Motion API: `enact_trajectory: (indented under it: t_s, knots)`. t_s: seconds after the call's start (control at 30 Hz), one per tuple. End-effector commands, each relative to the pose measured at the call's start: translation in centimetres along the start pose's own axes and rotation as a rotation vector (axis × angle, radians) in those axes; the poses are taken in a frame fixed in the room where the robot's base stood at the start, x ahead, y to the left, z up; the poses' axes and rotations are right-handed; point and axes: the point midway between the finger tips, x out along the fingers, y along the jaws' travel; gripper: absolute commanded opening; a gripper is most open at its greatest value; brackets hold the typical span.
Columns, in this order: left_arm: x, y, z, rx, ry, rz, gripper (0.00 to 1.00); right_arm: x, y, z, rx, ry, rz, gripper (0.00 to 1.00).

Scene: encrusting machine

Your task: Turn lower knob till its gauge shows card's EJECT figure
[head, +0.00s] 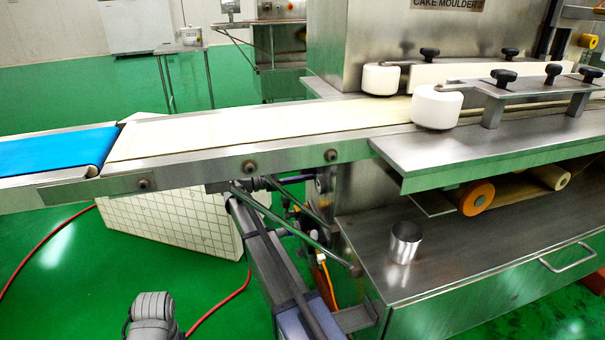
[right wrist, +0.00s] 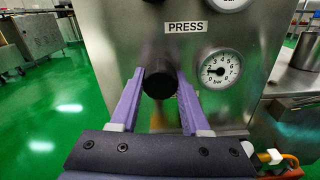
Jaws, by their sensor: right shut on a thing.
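A round dark knob (right wrist: 158,80) sticks out of the steel panel in the right wrist view, just below a PRESS label (right wrist: 185,27). My right gripper (right wrist: 160,84) has its two purple fingers on either side of the knob, shut on it. A round white gauge (right wrist: 218,68) marked bar sits to the right of the knob. Its dark needle points roughly left, to the low figures; I cannot read it exactly. In the head view the right gripper is partly hidden under the conveyor. The card is not in view, and neither is my left gripper.
A second gauge (right wrist: 232,3) is cut off at the top of the right wrist view. In the head view, the conveyor (head: 215,130) runs above my right arm. A metal cup (head: 404,243) stands on the steel ledge (head: 365,235). A red hose (head: 45,245) lies on the green floor.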

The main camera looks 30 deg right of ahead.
Motion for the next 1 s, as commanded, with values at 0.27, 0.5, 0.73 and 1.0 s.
enact_trajectory:
  t_s: [0.27,0.5,0.73,1.0]
  knots:
    - [-0.01,0.00,0.00,0.000,0.000,0.000,0.59,-0.04,0.00,0.00,0.128,0.000,0.000,0.00]
    - [-0.02,0.00,0.00,0.000,0.000,0.000,0.59,-0.04,0.04,0.01,0.342,0.000,0.000,0.00]
    - [-0.04,0.00,0.00,0.000,0.000,0.000,0.59,-0.05,0.06,0.02,0.561,0.000,0.000,0.00]
    - [-0.08,-0.01,0.00,0.000,0.000,0.000,0.59,-0.05,0.09,0.05,0.818,0.000,-0.001,0.00]
